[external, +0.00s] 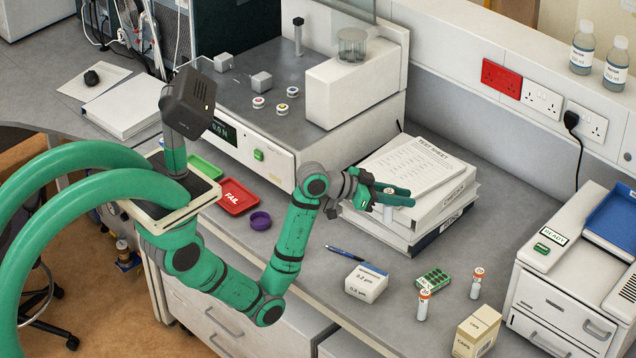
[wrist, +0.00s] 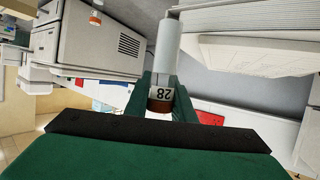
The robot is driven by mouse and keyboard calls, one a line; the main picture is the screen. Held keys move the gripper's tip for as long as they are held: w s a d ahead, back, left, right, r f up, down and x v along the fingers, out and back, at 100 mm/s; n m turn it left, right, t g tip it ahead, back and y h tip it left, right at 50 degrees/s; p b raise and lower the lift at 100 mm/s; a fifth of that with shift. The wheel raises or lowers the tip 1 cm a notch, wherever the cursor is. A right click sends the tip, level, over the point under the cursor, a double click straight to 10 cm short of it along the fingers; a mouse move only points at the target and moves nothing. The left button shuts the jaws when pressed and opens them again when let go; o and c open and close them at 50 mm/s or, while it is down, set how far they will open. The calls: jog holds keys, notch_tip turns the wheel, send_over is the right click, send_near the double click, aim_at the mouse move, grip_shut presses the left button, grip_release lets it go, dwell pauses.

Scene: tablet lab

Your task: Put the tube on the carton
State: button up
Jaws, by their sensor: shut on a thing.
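My gripper (external: 396,195) is shut on a white tube (external: 388,213), held in the air by the stack of binders. In the wrist view the tube (wrist: 166,50) sits between the fingers (wrist: 165,92), with a brown cap and the label 28. Two cartons stand on the bench: a white one with a blue top edge, marked in µm (external: 364,286), and a cream one marked CAPS (external: 474,335). Both are below and apart from my gripper. The pictures do not tell which is the task's carton.
Two other orange-capped tubes (external: 424,303) (external: 477,285) stand beside a green rack (external: 433,280). A blue pen (external: 344,253) lies behind the white carton. The binders (external: 420,190) rise close by my gripper. A white machine (external: 560,300) stands at the right.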

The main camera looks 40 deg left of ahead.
jog(key=s+d+r+m+g+h, duration=0.2)
jog(key=s+d+r+m+g, duration=0.1)
jog(key=s+d, duration=0.55)
jog(key=s+d+r+m+g+h, duration=0.25)
jog(key=s+d+m, duration=0.2)
jog(key=d, duration=0.75)
jog(key=s+d+r+m+g+h, duration=0.15)
jog(key=s+d+r+g, duration=0.25)
jog(key=s+d, duration=0.5)
jog(key=w+d+f, duration=1)
jog(key=d+f, duration=0.1)
jog(key=f, duration=0.1)
jog(key=shift+w+d+f+m, duration=0.3)
jog(key=shift+d+f+m, duration=0.05)
jog(key=shift+m, duration=0.05)
jog(key=shift+f, duration=0.2)
jog(key=o, duration=1)
